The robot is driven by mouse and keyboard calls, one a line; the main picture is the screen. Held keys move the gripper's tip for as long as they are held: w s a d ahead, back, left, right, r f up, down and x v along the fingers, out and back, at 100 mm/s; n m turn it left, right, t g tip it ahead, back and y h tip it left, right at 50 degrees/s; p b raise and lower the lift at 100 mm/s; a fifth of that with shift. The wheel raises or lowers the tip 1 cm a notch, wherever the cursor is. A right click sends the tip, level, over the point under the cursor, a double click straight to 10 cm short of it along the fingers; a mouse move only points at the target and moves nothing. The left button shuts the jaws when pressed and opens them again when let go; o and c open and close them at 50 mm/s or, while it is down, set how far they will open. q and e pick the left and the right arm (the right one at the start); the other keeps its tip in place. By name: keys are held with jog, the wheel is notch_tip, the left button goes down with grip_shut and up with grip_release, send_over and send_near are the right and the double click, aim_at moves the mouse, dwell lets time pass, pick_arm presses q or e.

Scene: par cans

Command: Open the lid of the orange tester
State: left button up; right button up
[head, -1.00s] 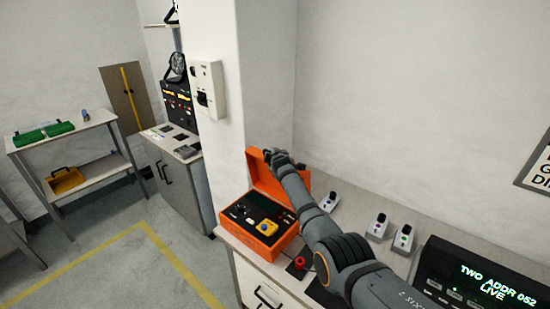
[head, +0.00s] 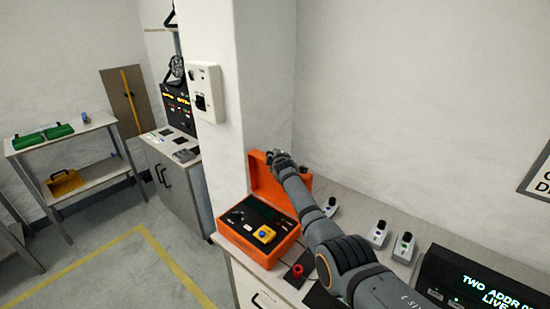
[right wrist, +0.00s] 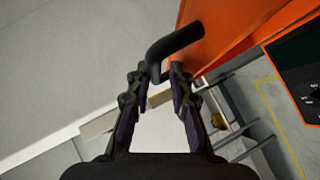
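The orange tester (head: 262,248) sits on the bench corner beside the white pillar. Its orange lid (head: 264,182) stands raised at the back, exposing a dark panel with a yellow block. In the right wrist view the lid (right wrist: 235,32) is at upper right, with a bent black handle (right wrist: 178,48). My right gripper (head: 277,157) is at the lid's upper edge. In the wrist view its fingers (right wrist: 159,76) are apart, with the handle's lower end between or just beyond the tips. No firm grip shows. My left gripper is out of view.
A red knob (head: 297,271) is in front of the tester. Small grey devices (head: 379,233) and a black console (head: 480,285) stand to the right on the bench. A white box (head: 205,91) hangs on the pillar. Floor is clear at left.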

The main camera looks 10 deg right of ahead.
jog(key=v, duration=1.2)
jog(key=shift+f, duration=0.1)
jog(key=shift+c, duration=0.2)
